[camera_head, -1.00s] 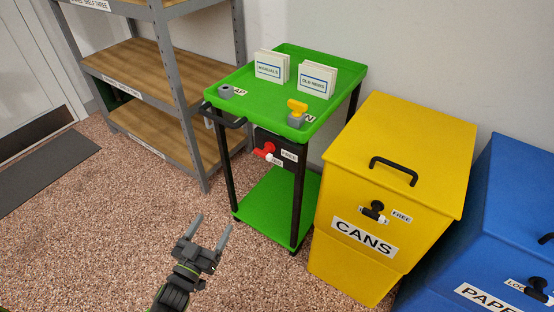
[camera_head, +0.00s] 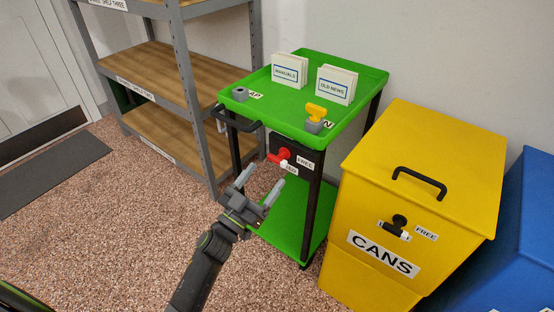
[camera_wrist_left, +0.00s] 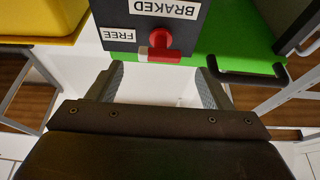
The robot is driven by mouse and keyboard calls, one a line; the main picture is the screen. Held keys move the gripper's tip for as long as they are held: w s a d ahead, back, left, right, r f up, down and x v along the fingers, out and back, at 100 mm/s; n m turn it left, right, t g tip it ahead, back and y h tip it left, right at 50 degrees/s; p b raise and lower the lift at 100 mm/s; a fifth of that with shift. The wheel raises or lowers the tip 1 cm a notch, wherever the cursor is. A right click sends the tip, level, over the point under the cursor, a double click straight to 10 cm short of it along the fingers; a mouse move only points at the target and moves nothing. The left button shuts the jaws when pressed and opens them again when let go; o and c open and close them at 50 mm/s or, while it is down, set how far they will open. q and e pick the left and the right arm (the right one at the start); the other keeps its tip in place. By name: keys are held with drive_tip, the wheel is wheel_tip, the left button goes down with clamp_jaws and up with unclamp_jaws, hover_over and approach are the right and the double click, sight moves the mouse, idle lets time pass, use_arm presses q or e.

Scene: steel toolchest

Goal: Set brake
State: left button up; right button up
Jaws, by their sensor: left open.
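The green cart (camera_head: 358,112) stands near the wall with a dark brake panel (camera_head: 308,156) under its top tray. On the panel is a red brake lever (camera_head: 280,155) with a white tip. A FREE label shows on the panel, and a second label is partly covered by the lever. In the left wrist view the red lever (camera_wrist_left: 160,45) lies sideways with its white tip toward the FREE label; the BRAKED label (camera_wrist_left: 165,8) is beside it. My left gripper (camera_head: 258,187) is open and empty, just short of and below the lever. My right gripper is not in view.
The cart tray holds stacks marked MANUALS (camera_head: 289,69) and OLD NEWS (camera_head: 336,84), plus a yellow-handled piece (camera_head: 316,112). A black handle (camera_head: 238,122) juts from the cart's left end. The yellow CANS bin (camera_head: 430,150) stands close on the right; grey shelving (camera_head: 180,90) stands left.

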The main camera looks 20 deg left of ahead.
sight(275, 162)
use_arm(q)
drive_tip(key=x, duration=0.5)
drive_tip(key=shift+w+d+r, duration=0.1)
drive_tip(key=shift+w+r, duration=0.1)
drive_tip(key=shift+w, duration=0.1)
drive_tip(key=shift+w+d+r, duration=0.1)
drive_tip(key=shift+w+r, duration=0.05)
drive_tip(key=shift+w, duration=0.25)
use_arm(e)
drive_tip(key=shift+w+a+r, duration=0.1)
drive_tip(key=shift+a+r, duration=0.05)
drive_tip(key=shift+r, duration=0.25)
use_arm(q)
drive_tip(key=c, duration=1)
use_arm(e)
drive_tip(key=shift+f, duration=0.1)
